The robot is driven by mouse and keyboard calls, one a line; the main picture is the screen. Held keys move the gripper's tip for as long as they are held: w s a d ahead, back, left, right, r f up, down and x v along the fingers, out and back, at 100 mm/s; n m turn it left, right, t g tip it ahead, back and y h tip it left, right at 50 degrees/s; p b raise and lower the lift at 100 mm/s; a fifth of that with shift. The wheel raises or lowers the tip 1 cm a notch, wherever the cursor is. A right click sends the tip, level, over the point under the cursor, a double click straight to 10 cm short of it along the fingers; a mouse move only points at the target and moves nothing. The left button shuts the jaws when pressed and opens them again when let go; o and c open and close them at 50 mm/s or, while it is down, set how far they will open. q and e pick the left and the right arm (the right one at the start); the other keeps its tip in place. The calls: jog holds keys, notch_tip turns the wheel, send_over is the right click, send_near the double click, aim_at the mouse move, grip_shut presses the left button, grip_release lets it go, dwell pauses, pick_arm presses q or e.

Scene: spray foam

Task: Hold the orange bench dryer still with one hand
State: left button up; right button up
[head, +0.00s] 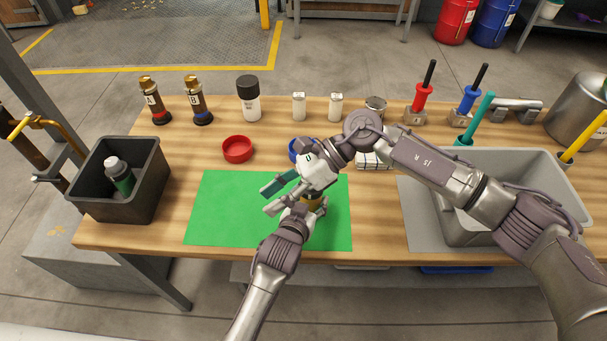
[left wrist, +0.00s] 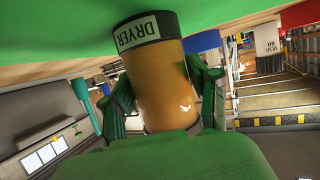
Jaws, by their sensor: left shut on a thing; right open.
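The orange dryer (left wrist: 162,85) stands between the green-looking fingers of my left gripper (left wrist: 165,90) in the left wrist view. Its dark band carries a pale label reading DRYER, upside down in that view, close to the green mat. In the head view only a small part of the dryer (head: 311,203) shows on the green mat (head: 225,215). My left gripper (head: 318,208) is shut on it there. My right gripper (head: 270,196) is open and empty, above the mat just left of the dryer. My right arm and hand hide much of the dryer from above.
A black bin (head: 120,205) with a green bottle (head: 120,177) stands at the left. A red dish (head: 237,149) and a partly hidden blue dish (head: 297,150) sit behind the mat. A grey tub (head: 520,165) is at right. Several bottles line the back. The mat's left half is clear.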

jog(key=w+d+f+n+t+y, duration=0.25)
jog(key=d+n+t, duration=0.45)
jog(key=n, duration=0.7)
jog(key=w+d+f+n+t+y, duration=0.2)
jog(key=d+f+n+t, duration=0.2)
jog(key=d+n+t, duration=0.7)
jog(key=w+a+n+g, duration=0.1)
jog(key=w+a, duration=0.1)
jog(key=a, duration=0.2)
jog(key=w+a+n+g, duration=0.1)
jog(key=w+a, duration=0.1)
jog(key=a, duration=0.2)
jog(key=w+a+g, duration=0.1)
jog(key=w+a, duration=0.1)
jog(key=a, duration=0.3)
jog(key=shift+w+f+n, duration=0.15)
jog(key=shift+f+n, duration=0.05)
jog(key=shift+n, duration=0.2)
jog(key=shift+c, duration=0.3)
grip_shut()
